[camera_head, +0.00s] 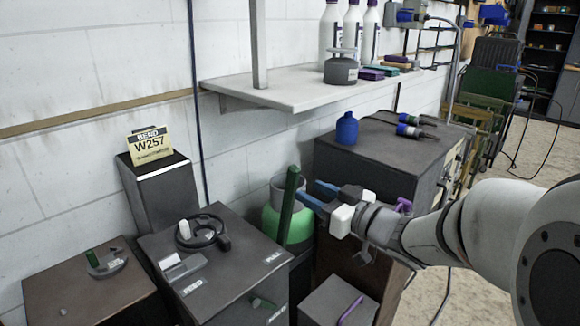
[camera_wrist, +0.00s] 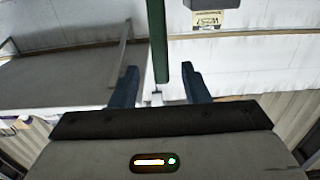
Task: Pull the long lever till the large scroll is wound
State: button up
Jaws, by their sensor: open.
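A long dark green bar (camera_head: 288,200), which looks like the long lever, stands upright and slightly tilted in front of a green-and-grey tank. In the wrist view the green bar (camera_wrist: 157,40) comes down from the top, its lower end in line with the gap between my fingers. My gripper (camera_head: 309,191) is open, its two blue fingers pointing left at the bar. My gripper also shows in the wrist view (camera_wrist: 159,70), with a finger on each side of the bar. I cannot tell whether either finger touches it. I cannot make out a large scroll for certain.
A middle cabinet (camera_head: 225,262) carries a black ring device (camera_head: 200,233) and a grey box with paper (camera_head: 180,268). A W257 sign (camera_head: 151,144) stands behind.

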aim_at(296, 184)
jog(key=x, duration=0.7)
jog(key=shift+w+a+f+b, duration=0.15)
jog(key=shift+w+a+b, duration=0.1)
jog(key=shift+b, duration=0.1)
jog(key=shift+c, duration=0.5)
grip_shut()
